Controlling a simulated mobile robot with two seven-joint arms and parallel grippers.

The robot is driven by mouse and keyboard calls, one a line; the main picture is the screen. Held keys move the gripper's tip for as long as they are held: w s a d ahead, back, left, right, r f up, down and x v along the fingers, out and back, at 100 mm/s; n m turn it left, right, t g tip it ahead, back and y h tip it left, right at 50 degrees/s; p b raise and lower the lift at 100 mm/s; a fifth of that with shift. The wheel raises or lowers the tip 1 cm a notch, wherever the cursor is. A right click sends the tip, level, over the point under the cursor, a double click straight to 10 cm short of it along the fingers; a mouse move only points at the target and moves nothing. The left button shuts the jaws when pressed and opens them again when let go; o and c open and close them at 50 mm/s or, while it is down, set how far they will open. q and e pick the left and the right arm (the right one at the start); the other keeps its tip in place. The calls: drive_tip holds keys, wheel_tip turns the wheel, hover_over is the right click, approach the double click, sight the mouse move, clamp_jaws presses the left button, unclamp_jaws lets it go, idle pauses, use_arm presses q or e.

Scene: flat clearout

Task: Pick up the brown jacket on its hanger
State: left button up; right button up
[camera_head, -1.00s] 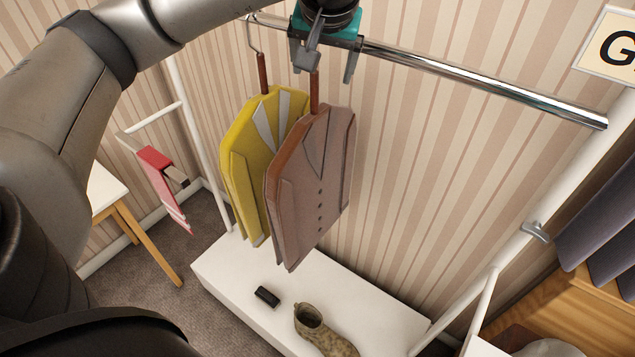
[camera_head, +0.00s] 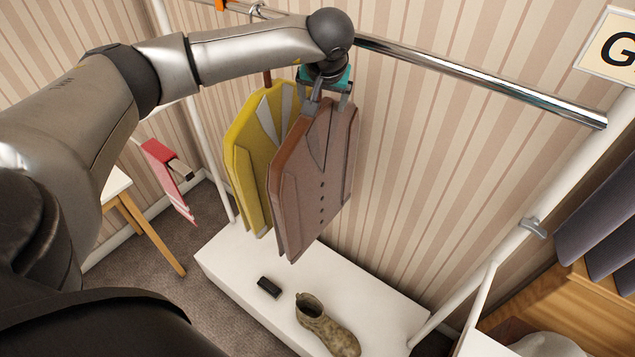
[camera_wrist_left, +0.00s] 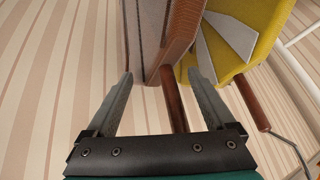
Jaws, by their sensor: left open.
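The brown jacket (camera_head: 310,185) hangs from the rail in front of a yellow jacket (camera_head: 258,130). My left gripper (camera_head: 325,95) is open at the top of the brown jacket, below the rail, and hides its hanger in the head view. In the left wrist view, my open fingers (camera_wrist_left: 160,78) point at the shoulder of the brown jacket (camera_wrist_left: 160,35). Its reddish-brown hanger neck (camera_wrist_left: 174,105) runs between the fingers, closer to the right one. I cannot tell whether they touch. The yellow jacket (camera_wrist_left: 238,28) is just to the right. My right gripper is not in view.
The chrome rail (camera_head: 480,80) crosses above. The yellow jacket's hanger neck (camera_wrist_left: 250,103) is close by. Below, a white platform (camera_head: 370,300) holds a patterned boot (camera_head: 327,325) and a small black object (camera_head: 269,287). A striped wall (camera_head: 420,180) stands behind; right of the jackets is free.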

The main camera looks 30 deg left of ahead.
use_arm(q)
drive_tip(key=shift+w+f, duration=0.15)
drive_tip(key=shift+f, duration=0.1)
drive_tip(key=shift+c, duration=0.2)
clamp_jaws()
idle(0.4)
idle(0.6)
